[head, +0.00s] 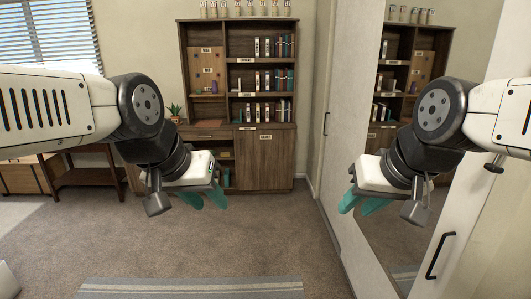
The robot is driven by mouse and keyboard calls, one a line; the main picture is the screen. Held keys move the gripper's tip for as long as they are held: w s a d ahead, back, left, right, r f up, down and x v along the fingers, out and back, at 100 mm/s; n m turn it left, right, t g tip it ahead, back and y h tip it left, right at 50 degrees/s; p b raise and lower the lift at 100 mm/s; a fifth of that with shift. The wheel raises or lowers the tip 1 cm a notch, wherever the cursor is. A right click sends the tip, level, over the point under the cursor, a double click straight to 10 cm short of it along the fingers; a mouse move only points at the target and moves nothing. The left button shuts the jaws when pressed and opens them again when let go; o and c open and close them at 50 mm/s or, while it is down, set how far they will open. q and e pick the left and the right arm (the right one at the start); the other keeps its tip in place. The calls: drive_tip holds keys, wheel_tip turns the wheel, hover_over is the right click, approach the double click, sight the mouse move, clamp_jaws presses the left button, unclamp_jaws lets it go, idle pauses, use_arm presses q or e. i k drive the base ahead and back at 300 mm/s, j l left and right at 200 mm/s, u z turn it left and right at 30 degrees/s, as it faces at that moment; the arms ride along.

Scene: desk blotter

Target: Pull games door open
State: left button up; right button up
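A wooden bookcase (231,100) stands against the far wall. Its lower right door (265,165) is brown and closed, with a small label (265,137) near its top edge that is too small to read surely. It may be the games door. My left gripper (207,201) hangs in front of the bookcase, well short of it, with its teal fingers apart and nothing between them. My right gripper (356,208) is in front of the mirror at right, also with its teal fingers apart and empty. My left gripper hides part of the bookcase's lower left.
A tall mirror (404,225) at right reflects the bookcase. A white door with a black handle (440,255) is at the right edge. A wooden desk (95,176) stands at left. A striped rug (190,288) lies in front; the carpet (265,230) beyond is clear.

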sight(266, 158)
drive_tip(key=i+j+u, duration=0.35)
drive_tip(key=i, duration=0.45)
drive_tip(key=i+u, duration=0.35)
drive_tip(key=i, duration=0.4)
drive_tip(key=i+j+z, duration=0.1)
drive_tip(key=i, duration=2.05)
drive_tip(key=i+j+z, duration=0.2)
drive_tip(key=i, duration=0.3)
drive_tip(key=i+j+z, duration=0.1)
drive_tip(key=i+z, duration=0.15)
drive_tip(key=i, duration=0.3)
